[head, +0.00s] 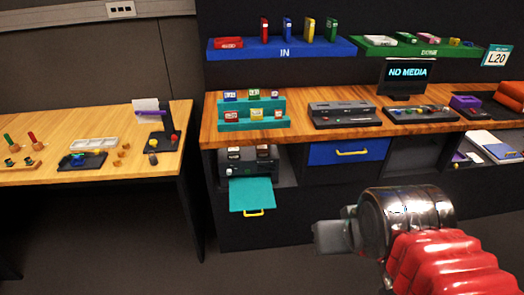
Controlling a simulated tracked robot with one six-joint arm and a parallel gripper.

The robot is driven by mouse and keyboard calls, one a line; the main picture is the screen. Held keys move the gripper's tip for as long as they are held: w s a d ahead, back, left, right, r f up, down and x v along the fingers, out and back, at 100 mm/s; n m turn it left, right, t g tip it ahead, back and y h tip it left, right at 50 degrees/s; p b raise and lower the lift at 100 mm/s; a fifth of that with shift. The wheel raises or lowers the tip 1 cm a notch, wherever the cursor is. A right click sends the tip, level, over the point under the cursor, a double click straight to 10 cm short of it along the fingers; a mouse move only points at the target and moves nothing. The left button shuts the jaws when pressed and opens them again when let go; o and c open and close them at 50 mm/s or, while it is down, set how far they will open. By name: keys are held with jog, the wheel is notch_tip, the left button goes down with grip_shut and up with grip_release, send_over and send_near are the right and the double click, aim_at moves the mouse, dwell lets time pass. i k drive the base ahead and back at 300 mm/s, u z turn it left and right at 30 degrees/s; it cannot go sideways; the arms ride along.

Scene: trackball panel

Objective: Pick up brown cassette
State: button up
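A teal stepped rack (284,124) on the wooden counter holds two rows of small cassettes with pale labels. The front row has a reddish cassette (231,116), a yellowish one (256,114) and a darker reddish-brown one (279,114). They are too small for me to tell for sure which is the brown cassette. My gripper (332,238) is in the lower right foreground, pointing left, well apart from the rack. Its grey fingers overlap in this view, so their opening is hidden. I see nothing held in it.
A teal tray (251,196) juts out below the rack. A dark deck (345,114) and a screen reading "NO MEDIA" (405,75) stand to the right. Blue "IN" (285,54) and green "DONE" (428,54) shelves hang above. A separate wooden table (60,172) stands left.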

aim_at(262, 150)
jog(key=u, duration=0.4)
jog(key=i, duration=0.9)
jog(key=z, duration=0.2)
jog(key=k, duration=0.65)
jog(key=u, duration=0.2)
jog(key=i, duration=0.55)
jog(key=u, duration=0.55)
jog(key=i, duration=0.55)
jog(key=u, duration=0.2)
